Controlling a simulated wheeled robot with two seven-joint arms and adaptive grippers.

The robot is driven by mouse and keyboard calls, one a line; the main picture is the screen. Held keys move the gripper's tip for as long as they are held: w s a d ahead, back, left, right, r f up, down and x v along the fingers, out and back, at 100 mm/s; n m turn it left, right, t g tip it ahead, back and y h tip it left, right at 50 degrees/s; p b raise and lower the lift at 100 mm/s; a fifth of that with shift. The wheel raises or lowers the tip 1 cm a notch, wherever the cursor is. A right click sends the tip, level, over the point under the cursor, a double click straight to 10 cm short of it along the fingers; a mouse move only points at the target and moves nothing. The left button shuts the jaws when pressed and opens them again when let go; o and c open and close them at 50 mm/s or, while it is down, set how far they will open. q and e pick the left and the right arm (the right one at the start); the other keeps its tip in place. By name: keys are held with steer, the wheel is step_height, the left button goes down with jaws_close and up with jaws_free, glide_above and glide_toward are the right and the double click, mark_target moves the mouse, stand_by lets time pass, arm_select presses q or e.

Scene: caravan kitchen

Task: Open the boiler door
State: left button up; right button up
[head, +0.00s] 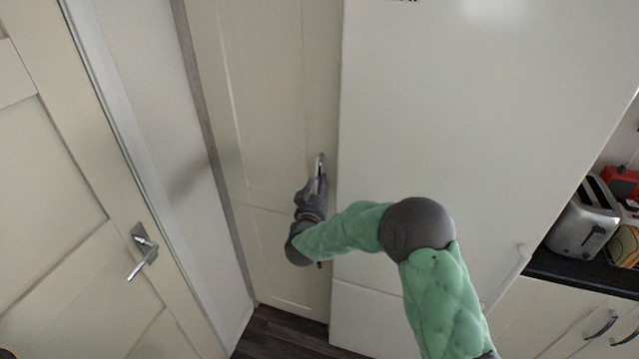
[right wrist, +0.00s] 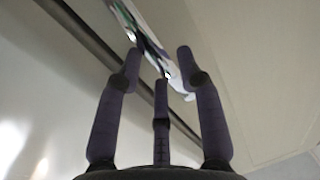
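The boiler door (head: 265,110) is the tall, narrow cream panel door between the wall and the white fridge, and it looks closed. Its slim metal handle (head: 321,158) is upright near the door's right edge. My right gripper (head: 319,180) is at the lower part of the handle, partly covering it. In the right wrist view the fingers (right wrist: 160,65) are spread apart, with the shiny handle (right wrist: 150,45) running diagonally at their tips. I cannot tell whether they touch it. My left gripper is not in view.
The white fridge (head: 470,130) stands directly right of the boiler door. Another cream door (head: 70,220) with a lever handle is at the left. A toaster (head: 584,222) sits on the dark counter at the right. Dark floor (head: 280,335) shows below.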

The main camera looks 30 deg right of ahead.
steer(key=shift+x, duration=1.2)
jaws_close()
